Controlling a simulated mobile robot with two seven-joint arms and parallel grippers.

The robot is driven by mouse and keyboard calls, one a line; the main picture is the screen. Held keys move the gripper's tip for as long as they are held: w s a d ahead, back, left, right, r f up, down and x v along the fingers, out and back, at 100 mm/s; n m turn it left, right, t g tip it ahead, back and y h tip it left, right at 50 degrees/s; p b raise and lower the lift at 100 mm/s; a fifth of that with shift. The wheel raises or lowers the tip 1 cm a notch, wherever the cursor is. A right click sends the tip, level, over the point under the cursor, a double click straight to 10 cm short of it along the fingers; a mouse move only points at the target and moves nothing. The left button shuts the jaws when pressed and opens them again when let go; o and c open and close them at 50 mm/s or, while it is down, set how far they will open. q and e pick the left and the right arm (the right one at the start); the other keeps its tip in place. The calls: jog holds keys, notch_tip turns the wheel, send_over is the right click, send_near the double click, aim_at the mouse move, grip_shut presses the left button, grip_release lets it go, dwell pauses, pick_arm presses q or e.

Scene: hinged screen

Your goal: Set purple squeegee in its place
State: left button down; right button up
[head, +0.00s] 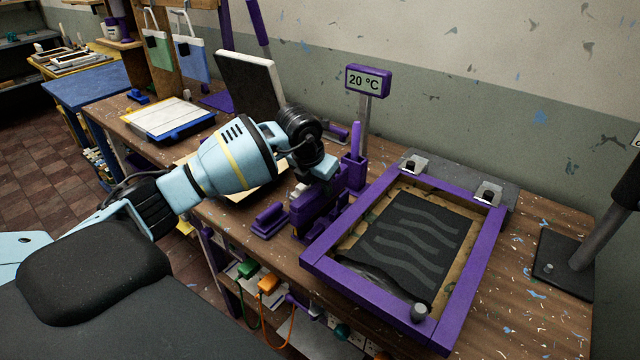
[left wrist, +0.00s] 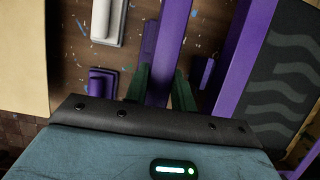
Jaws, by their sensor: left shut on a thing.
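My left gripper (head: 318,188) is low over the bench, just left of the hinged screen. In the left wrist view its green fingers (left wrist: 161,92) are shut on a long purple bar, which I take to be the purple squeegee (left wrist: 172,45). In the head view purple parts (head: 312,218) show below the gripper; I cannot tell there which part is the squeegee and whether it touches the bench. A small purple block (head: 268,220) lies left of these parts; it also shows in the left wrist view (left wrist: 101,83). My right gripper is out of view.
The purple screen frame (head: 467,285) with dark wavy mesh lies to the right. A purple display reading 20 °C (head: 368,81) stands behind. A dark stand (head: 565,262) is at far right.

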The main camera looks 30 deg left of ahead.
aim_at(321, 197)
pick_arm(q)
jog(key=shift+f, duration=0.1)
dwell(0.3)
